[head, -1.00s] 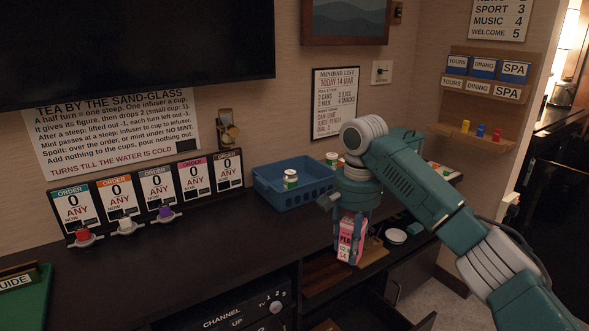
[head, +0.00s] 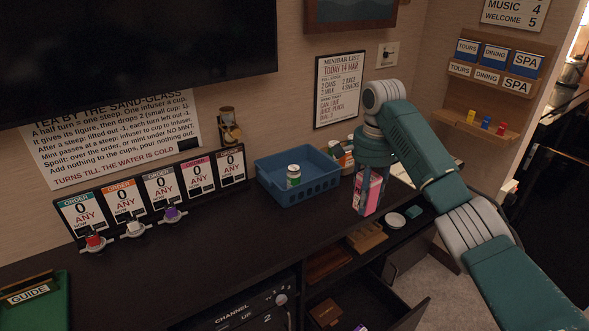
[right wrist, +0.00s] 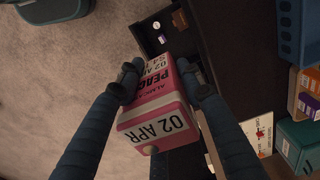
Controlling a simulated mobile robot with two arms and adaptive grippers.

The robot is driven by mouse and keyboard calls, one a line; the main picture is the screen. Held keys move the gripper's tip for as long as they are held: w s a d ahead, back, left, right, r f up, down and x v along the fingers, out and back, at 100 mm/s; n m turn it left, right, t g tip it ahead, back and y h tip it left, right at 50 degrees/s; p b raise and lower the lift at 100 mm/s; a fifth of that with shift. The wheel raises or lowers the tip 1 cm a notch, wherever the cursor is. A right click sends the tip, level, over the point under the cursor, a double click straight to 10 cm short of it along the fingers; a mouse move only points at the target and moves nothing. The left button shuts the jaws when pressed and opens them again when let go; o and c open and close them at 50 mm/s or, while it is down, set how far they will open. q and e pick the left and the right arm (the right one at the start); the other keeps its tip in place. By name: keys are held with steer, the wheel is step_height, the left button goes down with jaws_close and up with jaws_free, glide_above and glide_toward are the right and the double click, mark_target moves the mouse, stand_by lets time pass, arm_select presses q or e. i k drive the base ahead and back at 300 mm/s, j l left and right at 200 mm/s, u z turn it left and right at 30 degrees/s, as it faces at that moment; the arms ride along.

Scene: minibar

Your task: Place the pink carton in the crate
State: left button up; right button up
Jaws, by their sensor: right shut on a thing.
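The pink carton (head: 371,194) is held upright by my right gripper (head: 366,201), to the right of the crate and over the counter's front part. In the right wrist view the carton (right wrist: 158,100) sits between both fingers of my right gripper (right wrist: 160,88), with "PEACH" and "02 APR" labels showing. The blue crate (head: 322,187) stands on the counter against the wall, and its edge shows in the right wrist view (right wrist: 290,30). A can with a green label (head: 294,176) is inside the crate. My left gripper is in no view.
Several containers (head: 343,155) stand just right of the crate, partly behind my right arm. An open drawer (head: 375,310) juts out below the counter. Order cards (head: 160,190) line the wall at left. The counter in front of the crate is clear.

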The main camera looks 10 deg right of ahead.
mark_target(319, 187)
steer(key=i, duration=1.2)
